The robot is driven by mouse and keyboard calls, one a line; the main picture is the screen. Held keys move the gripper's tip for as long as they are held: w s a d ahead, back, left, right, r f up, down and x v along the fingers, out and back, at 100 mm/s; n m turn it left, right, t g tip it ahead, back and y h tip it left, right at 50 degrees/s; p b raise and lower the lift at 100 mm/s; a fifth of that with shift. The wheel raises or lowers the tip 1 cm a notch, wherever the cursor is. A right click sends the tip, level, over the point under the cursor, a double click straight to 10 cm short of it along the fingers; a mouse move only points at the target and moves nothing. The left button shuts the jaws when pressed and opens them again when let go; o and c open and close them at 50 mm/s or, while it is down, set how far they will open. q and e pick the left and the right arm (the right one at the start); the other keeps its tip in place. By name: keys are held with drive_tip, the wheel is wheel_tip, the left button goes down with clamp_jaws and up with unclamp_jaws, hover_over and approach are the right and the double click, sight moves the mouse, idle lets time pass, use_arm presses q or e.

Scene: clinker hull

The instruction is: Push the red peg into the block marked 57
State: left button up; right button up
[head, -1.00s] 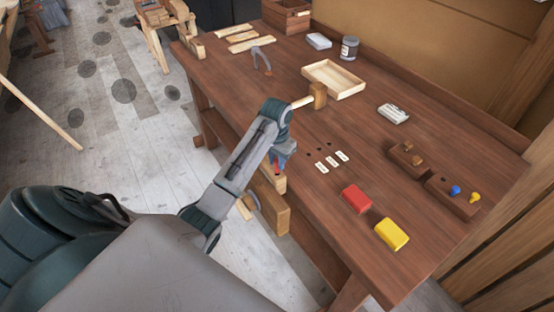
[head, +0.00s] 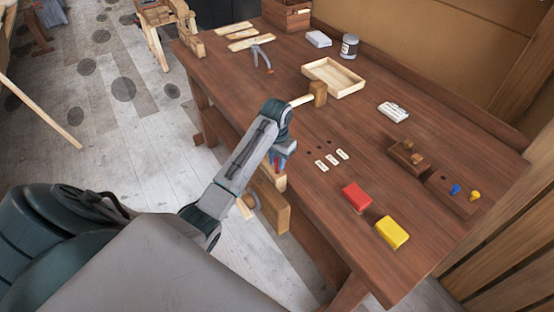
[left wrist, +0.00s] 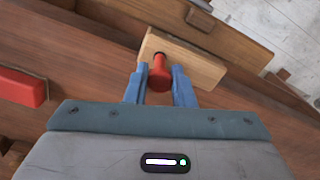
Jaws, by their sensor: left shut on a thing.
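The red peg (left wrist: 159,76) is between the blue fingers of my left gripper (left wrist: 159,88), which is shut on it. In the left wrist view the peg's far end overlaps a pale wooden block (left wrist: 200,68), with a dark spot at that end. I cannot tell whether the peg has entered a hole. In the head view my left gripper (head: 279,160) is low at the bench's front edge, by a pale wooden piece (head: 270,178). Three white labels (head: 332,160) lie on the bench beside small dark holes; their markings are too small to read. No 57 is legible. My right gripper is out of view.
A red box (head: 356,197) and a yellow box (head: 392,232) lie near the bench's front right. Brown blocks (head: 437,187) behind them hold blue and yellow pegs. A mallet (head: 318,93) and pale tray (head: 345,84) lie farther left.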

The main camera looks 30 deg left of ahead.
use_arm(q)
drive_tip(key=shift+f, duration=0.9)
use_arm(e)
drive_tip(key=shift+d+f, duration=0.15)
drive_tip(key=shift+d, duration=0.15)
use_arm(q)
drive_tip(key=o, duration=1)
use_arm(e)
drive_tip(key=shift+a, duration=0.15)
